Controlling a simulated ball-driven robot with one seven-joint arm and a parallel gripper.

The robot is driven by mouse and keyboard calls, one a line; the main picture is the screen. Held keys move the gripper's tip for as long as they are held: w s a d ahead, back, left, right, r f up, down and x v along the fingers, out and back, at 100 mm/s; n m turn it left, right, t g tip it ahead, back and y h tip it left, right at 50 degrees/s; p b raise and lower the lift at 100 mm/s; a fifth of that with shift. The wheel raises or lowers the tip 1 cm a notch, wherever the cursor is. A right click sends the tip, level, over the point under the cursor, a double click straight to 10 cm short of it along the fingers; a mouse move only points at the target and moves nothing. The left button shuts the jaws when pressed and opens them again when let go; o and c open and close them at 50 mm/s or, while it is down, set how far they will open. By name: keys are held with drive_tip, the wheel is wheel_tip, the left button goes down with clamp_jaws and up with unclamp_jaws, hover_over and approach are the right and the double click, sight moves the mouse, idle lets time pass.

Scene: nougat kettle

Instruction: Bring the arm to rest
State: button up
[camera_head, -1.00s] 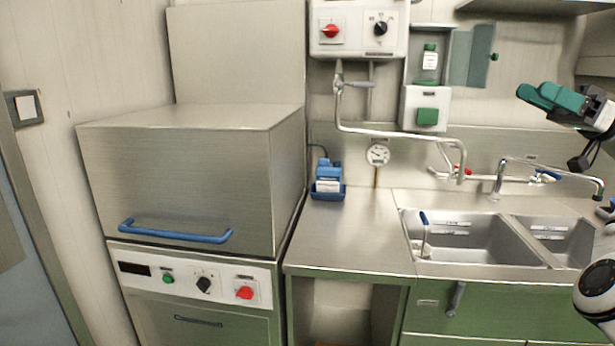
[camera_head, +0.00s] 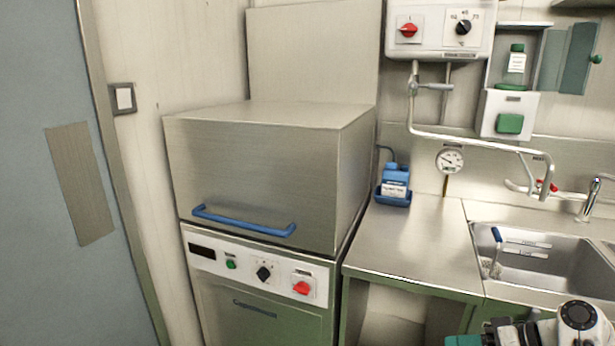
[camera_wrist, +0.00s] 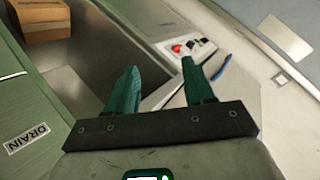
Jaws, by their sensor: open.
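My gripper (camera_wrist: 160,64) shows in the wrist view with two teal fingers apart and nothing between them. Beyond the fingers are the floor, a green cabinet front marked DRAIN (camera_wrist: 28,138), and the machine's control panel (camera_wrist: 192,47) with its red knob. In the head view, part of my arm and the teal of the gripper (camera_head: 465,340) show at the bottom right edge, low in front of the counter. The fingertips are cut off there.
A steel hood machine (camera_head: 265,165) with a blue handle (camera_head: 243,221) stands at centre left. Right of it are a steel counter (camera_head: 415,240), a blue bottle holder (camera_head: 393,195) and a sink (camera_head: 540,262). A cardboard box (camera_wrist: 38,18) sits at the wrist view's top left. A grey door (camera_head: 40,280) is at left.

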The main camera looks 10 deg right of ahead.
drive_tip(key=s+a+f+g+h, duration=0.3)
drive_tip(key=s+a+f, duration=0.3)
drive_tip(key=s+f, duration=0.3)
drive_tip(key=s+a+f+g+h, duration=0.25)
drive_tip(key=s+a+f, duration=0.4)
drive_tip(key=s, duration=0.45)
drive_tip(key=s+a+r+g+h, duration=0.1)
drive_tip(key=s+h, duration=0.2)
drive_tip(key=s, duration=0.7)
drive_tip(key=shift+s+a, duration=0.15)
drive_tip(key=shift+g, duration=0.25)
